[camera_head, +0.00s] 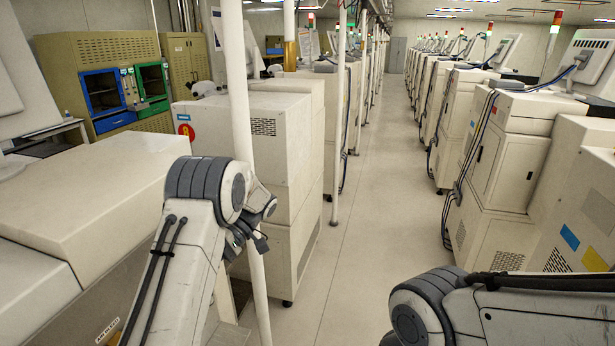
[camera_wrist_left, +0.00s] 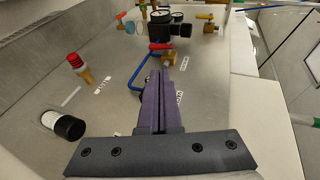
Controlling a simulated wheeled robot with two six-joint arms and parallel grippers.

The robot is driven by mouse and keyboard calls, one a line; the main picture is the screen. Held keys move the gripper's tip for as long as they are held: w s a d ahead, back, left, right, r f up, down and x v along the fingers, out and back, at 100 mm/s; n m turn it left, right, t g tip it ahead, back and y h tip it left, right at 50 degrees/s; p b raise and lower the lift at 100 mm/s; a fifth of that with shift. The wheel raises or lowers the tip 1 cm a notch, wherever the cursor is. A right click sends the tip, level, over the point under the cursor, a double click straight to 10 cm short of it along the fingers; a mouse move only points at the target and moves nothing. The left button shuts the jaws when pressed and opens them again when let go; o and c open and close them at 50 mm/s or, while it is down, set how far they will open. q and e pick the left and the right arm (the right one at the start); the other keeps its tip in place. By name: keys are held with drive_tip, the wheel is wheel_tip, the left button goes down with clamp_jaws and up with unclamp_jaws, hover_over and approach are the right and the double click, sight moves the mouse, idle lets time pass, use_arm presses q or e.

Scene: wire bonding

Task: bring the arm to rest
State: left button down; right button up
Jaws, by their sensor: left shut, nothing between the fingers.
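My left gripper (camera_wrist_left: 158,82) shows in the left wrist view with its two purple fingers pressed together and nothing between them. Its fingertips point toward a grey panel (camera_wrist_left: 105,80) with valves, a gauge and a blue tube; I cannot tell whether they touch anything. In the head view my left arm rises from the bottom, left of centre, and its elbow stands in front of a white pole. Its gripper is hidden there. My right arm shows only as links at the bottom right; its gripper is out of view.
A white pole (camera_head: 241,100) stands close by my left arm. Cream machines (camera_head: 90,180) line the left side and more machines (camera_head: 505,150) line the right. A clear aisle floor (camera_head: 375,220) runs between them. The wrist view shows a red-topped fitting (camera_wrist_left: 76,62) and a black knob (camera_wrist_left: 68,127).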

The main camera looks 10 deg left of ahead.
use_arm(q)
drive_tip(key=s+d+m+t+h, duration=0.1)
drive_tip(key=s+d+m+t, duration=0.4)
drive_tip(key=d+m, duration=0.3)
drive_tip(key=s+d+r+m+t+h, duration=0.1)
drive_tip(key=s+d+m+t, duration=0.4)
drive_tip(key=d, duration=0.8)
drive_tip(key=s+m+h, duration=0.1)
drive_tip(key=m, duration=0.1)
drive_tip(key=shift+d+r+m, duration=0.15)
drive_tip(key=shift+r+m, duration=0.1)
drive_tip(key=shift+m, duration=0.15)
drive_tip(key=c, duration=1.4)
unclamp_jaws()
drive_tip(key=s+d+m+h, duration=0.1)
drive_tip(key=s, duration=0.1)
drive_tip(key=s+d+m+t+h, duration=0.1)
drive_tip(key=s+d+m, duration=0.1)
drive_tip(key=s+d+f+m+t+h, duration=0.1)
drive_tip(key=s+m, duration=0.1)
drive_tip(key=shift+s+d, duration=0.25)
drive_tip(key=shift+s, duration=0.1)
drive_tip(key=o, duration=0.6)
drive_tip(key=shift+s+d+m+t+h, duration=0.2)
drive_tip(key=shift+m+t+h, duration=0.1)
drive_tip(key=shift+m, duration=0.1)
drive_tip(key=shift+c, duration=0.2)
drive_tip(key=shift+a+f, duration=0.15)
